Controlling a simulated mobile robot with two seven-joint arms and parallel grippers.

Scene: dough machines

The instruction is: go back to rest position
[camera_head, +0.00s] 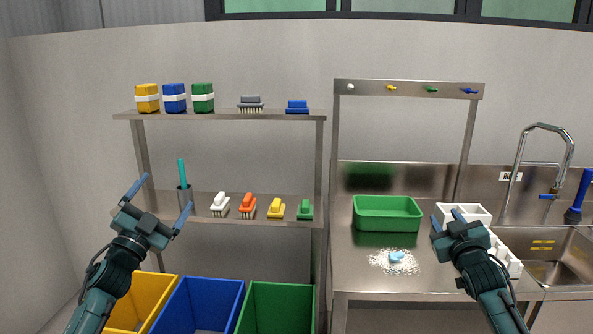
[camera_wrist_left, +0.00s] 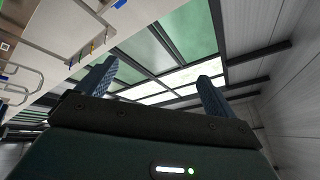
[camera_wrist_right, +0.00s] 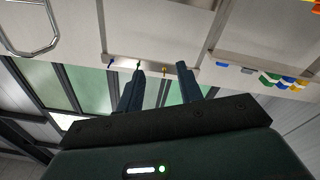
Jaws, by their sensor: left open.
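My left gripper (camera_head: 160,202) is raised at the left in the head view, in front of the lower shelf. Its blue fingers are wide apart and empty; its wrist view (camera_wrist_left: 159,72) shows only ceiling, windows and wall beyond them. My right gripper (camera_head: 446,217) is raised at the right, in front of the steel counter, and hides part of a white container (camera_head: 475,211). In the right wrist view (camera_wrist_right: 159,67) its fingers are apart, less widely than the left ones, with nothing between them. Both grippers point upward.
A green tray (camera_head: 388,228) stands on the steel counter (camera_head: 355,275), behind a blue piece (camera_head: 397,257) on white granules. A shelf (camera_head: 225,115) holds brushes and coloured blocks. Yellow, blue and green bins (camera_head: 280,290) stand below. A sink (camera_head: 560,260) is at the right.

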